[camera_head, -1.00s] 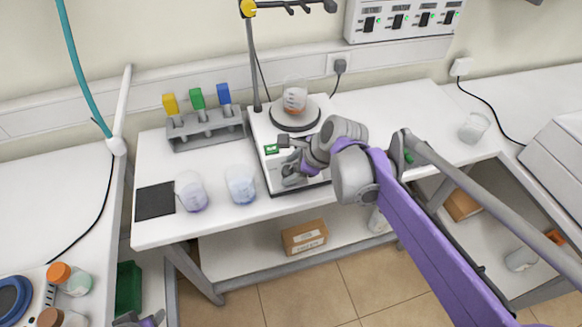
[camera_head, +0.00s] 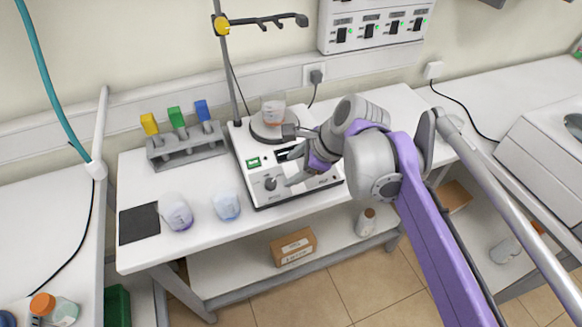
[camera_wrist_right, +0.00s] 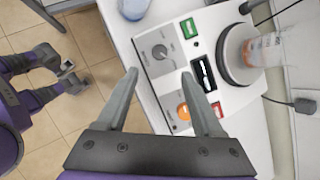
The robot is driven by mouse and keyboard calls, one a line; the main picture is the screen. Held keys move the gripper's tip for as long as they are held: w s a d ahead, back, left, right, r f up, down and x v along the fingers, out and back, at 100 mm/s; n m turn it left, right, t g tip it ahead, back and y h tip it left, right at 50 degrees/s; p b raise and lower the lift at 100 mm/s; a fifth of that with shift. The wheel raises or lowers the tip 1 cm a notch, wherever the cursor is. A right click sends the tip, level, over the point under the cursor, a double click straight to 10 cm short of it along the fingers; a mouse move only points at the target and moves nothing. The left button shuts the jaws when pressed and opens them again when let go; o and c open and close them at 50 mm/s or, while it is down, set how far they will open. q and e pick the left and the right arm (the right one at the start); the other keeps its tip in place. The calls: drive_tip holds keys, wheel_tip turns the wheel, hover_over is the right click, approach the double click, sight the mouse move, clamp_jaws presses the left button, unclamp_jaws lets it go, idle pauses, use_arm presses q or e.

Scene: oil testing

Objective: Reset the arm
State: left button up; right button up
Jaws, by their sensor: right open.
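My right gripper (camera_head: 288,157) is open and empty over the front part of the white hotplate stirrer (camera_head: 262,200). In the right wrist view its two fingers (camera_wrist_right: 160,74) are spread, with the stirrer's panel (camera_wrist_right: 172,50) beyond them. A beaker with orange-brown liquid (camera_head: 273,108) stands on the stirrer's round plate, apart from the fingers. My right arm (camera_head: 425,220) comes in from the lower right. My left gripper (camera_wrist_right: 68,76) shows small at the left of the right wrist view; its jaw state is unclear. It is not in the head view.
Two beakers (camera_head: 175,212) (camera_head: 227,205) and a black pad (camera_head: 139,224) lie left of the stirrer. A rack with coloured-top items (camera_head: 187,147) stands behind. A stand (camera_head: 228,70) rises behind the stirrer. A cardboard box (camera_head: 293,247) is on the lower shelf.

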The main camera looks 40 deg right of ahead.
idle(0.3)
drive_tip(key=s+a+f+n+h, duration=0.1)
drive_tip(key=s+a+f+n, duration=0.2)
drive_tip(key=f+n, duration=0.2)
drive_tip(key=s+a+f+n, duration=0.3)
drive_tip(key=f+n, duration=0.2)
drive_tip(key=n, duration=0.7)
drive_tip(key=s+a+f+n+h, duration=0.1)
drive_tip(key=s+a+f+n, duration=0.2)
drive_tip(key=f+n, duration=0.2)
drive_tip(key=n, duration=0.3)
drive_tip(key=shift+s+a+n+g+h, duration=0.2)
drive_tip(key=shift+a+n+g+h, duration=0.05)
drive_tip(key=shift+n+g+h, duration=0.05)
